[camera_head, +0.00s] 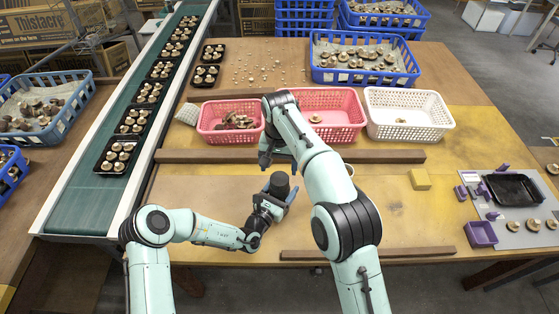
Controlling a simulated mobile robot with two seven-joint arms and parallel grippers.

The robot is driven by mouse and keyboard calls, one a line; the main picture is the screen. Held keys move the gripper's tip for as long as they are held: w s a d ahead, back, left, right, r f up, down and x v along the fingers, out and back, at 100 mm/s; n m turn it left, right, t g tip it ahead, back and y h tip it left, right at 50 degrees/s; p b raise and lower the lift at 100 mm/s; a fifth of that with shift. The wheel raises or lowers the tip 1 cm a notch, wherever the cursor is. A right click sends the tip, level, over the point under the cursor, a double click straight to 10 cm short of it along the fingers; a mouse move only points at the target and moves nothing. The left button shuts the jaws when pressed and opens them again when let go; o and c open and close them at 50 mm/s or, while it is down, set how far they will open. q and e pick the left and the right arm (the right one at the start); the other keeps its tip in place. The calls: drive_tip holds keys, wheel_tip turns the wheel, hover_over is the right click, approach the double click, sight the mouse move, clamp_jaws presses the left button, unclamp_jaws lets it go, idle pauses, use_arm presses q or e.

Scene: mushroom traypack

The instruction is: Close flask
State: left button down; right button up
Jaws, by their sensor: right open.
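A dark, rounded cylinder that looks like the flask (279,183) stands upright between the fingers of my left gripper (277,196), above the near middle of the table. The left gripper appears shut on it; its lower part is hidden by the fingers. My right gripper (266,160) is open and points down, just above and slightly left of the flask, apart from it. I cannot make out a separate lid. A small white curved edge (350,169) shows beside my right forearm; the rest of that thing is hidden.
A wooden bar (390,155) crosses the table behind the grippers, and another bar (368,253) lies near the front edge. Pink baskets (228,121) and a white basket (408,113) stand behind. A conveyor (92,197) runs along the left.

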sight(280, 179)
drive_tip(key=n, duration=0.4)
drive_tip(key=shift+r+n, duration=0.25)
drive_tip(key=shift+n, duration=0.05)
drive_tip(key=n, duration=0.3)
drive_tip(key=r+n, duration=0.1)
drive_tip(key=n, duration=0.2)
drive_tip(key=shift+d, duration=0.1)
drive_tip(key=shift+f, duration=0.2)
drive_tip(key=shift+f, duration=3.9)
drive_tip(key=c, duration=1.1)
drive_tip(key=o, duration=1.3)
wheel_tip(280, 179, up, 12)
drive_tip(key=shift+r, duration=0.1)
